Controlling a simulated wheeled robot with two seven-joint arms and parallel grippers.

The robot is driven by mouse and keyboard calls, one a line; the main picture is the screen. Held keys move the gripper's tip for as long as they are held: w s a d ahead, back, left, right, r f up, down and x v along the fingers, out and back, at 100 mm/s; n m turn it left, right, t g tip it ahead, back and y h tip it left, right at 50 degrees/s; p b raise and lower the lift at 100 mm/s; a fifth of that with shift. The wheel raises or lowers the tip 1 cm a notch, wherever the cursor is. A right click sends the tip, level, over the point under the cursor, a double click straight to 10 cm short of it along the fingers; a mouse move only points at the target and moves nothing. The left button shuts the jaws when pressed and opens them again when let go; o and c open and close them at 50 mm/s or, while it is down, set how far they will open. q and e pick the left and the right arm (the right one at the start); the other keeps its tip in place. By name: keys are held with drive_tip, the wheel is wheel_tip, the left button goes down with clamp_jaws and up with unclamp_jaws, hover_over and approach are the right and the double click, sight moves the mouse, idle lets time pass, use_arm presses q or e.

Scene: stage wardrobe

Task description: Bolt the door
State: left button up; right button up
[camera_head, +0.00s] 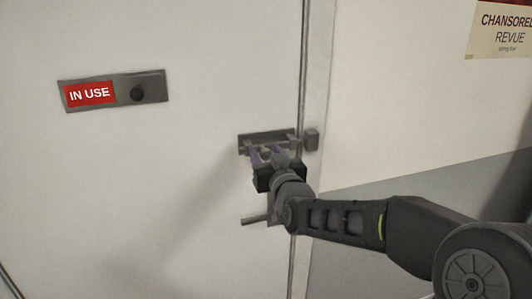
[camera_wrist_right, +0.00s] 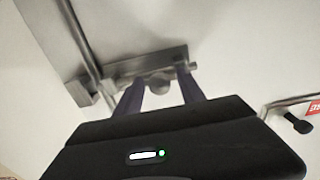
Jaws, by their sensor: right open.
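The white door (camera_head: 150,190) looks shut against its frame. A grey metal bolt (camera_head: 262,138) is mounted near its right edge, and also shows in the right wrist view (camera_wrist_right: 145,65). The keep (camera_head: 311,139) is a small dark block on the frame, also in the wrist view (camera_wrist_right: 80,93). In the head view a narrow gap shows between bolt and keep. My right gripper (camera_head: 266,152) is at the bolt with its fingers apart. In the wrist view the bolt's round knob (camera_wrist_right: 160,84) lies between the open fingertips; I cannot tell whether they touch it. My left gripper is out of view.
A lever handle (camera_head: 255,220) sits on the door just below my right gripper, partly hidden by it. An indicator plate (camera_head: 150,88) with a red "IN USE" sign and a dark knob is at upper left. A poster (camera_head: 500,38) hangs on the right wall.

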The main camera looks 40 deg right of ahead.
clamp_jaws()
idle(0.3)
idle(1.0)
